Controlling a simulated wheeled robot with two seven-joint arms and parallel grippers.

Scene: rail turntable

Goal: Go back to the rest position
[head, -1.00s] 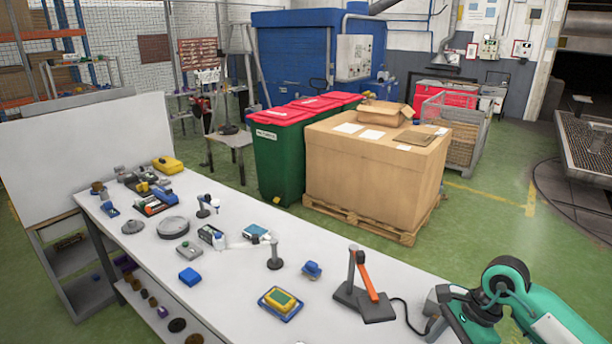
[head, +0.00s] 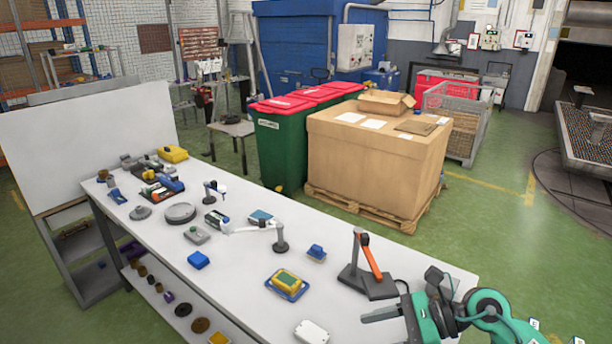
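My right gripper (head: 380,315) shows at the lower right, over the front right end of the white table (head: 240,240). Its arm (head: 490,315) comes in from the right edge. My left gripper is not in view.
A white box (head: 312,332) and a yellow-and-blue device (head: 287,283) lie left of the gripper. Several small parts cover the table's far left. A big carton (head: 375,170) on a pallet and green bins (head: 280,150) stand behind.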

